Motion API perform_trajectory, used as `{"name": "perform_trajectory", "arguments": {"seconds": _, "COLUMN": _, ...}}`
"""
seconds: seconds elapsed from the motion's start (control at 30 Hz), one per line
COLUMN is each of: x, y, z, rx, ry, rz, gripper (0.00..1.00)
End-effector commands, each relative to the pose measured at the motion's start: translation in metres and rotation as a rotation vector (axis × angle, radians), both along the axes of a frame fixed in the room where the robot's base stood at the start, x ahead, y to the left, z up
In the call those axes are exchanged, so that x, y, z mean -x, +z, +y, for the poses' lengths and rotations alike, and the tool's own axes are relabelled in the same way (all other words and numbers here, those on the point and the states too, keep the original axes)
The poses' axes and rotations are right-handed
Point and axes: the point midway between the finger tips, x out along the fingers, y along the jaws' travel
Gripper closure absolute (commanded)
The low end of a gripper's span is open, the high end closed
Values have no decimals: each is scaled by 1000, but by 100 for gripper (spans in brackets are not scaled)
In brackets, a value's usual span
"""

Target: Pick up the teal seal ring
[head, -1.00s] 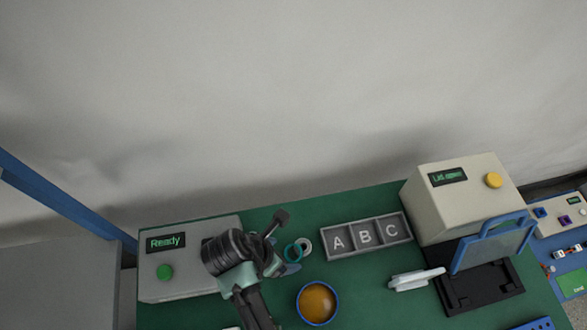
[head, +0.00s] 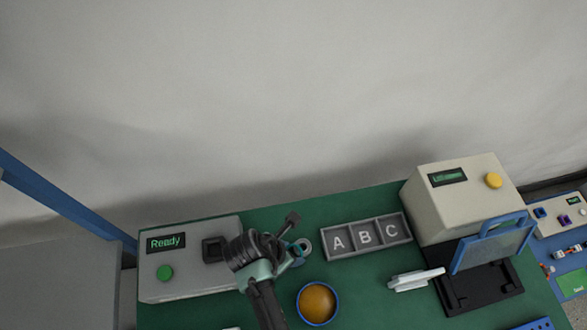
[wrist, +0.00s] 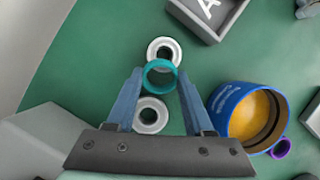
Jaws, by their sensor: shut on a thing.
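The teal seal ring (wrist: 162,90) sits between the two blue fingertips of my gripper (wrist: 161,74) in the wrist view, with a fingertip against each side. My gripper is shut on it. In the head view my gripper (head: 291,254) is near the back of the green table, left of the lettered tray, and it mostly hides the ring. In the wrist view the ring overlaps a silver metal ring (wrist: 153,49) just beyond it. I cannot tell whether it is clear of the table.
Another silver ring (wrist: 138,114) lies between my fingers. A blue tub (head: 301,311) with orange contents stands close to the right. The A-B-C tray (head: 349,254) is beyond it. A purple ring (wrist: 281,149) lies by the tub. A grey "Ready" box (head: 190,283) is at left.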

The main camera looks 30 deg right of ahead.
Motion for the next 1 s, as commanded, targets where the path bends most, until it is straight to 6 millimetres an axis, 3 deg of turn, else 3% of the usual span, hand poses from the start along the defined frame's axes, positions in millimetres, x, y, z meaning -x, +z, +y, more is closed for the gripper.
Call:
{"name": "perform_trajectory", "arguments": {"seconds": 0.03, "x": 0, "y": 0, "z": 0, "rx": 0, "ry": 0, "rz": 0, "gripper": 79}}
{"name": "perform_trajectory", "arguments": {"seconds": 0.17, "x": 0, "y": 0, "z": 0, "rx": 0, "ry": 0, "rz": 0, "gripper": 100}}
{"name": "perform_trajectory", "arguments": {"seconds": 0.57, "x": 0, "y": 6, "z": 0, "rx": 0, "ry": 0, "rz": 0, "gripper": 100}}
{"name": "perform_trajectory", "arguments": {"seconds": 1.0, "x": -1, "y": 83, "z": 0, "rx": 1, "ry": 0, "rz": -4, "gripper": 100}}
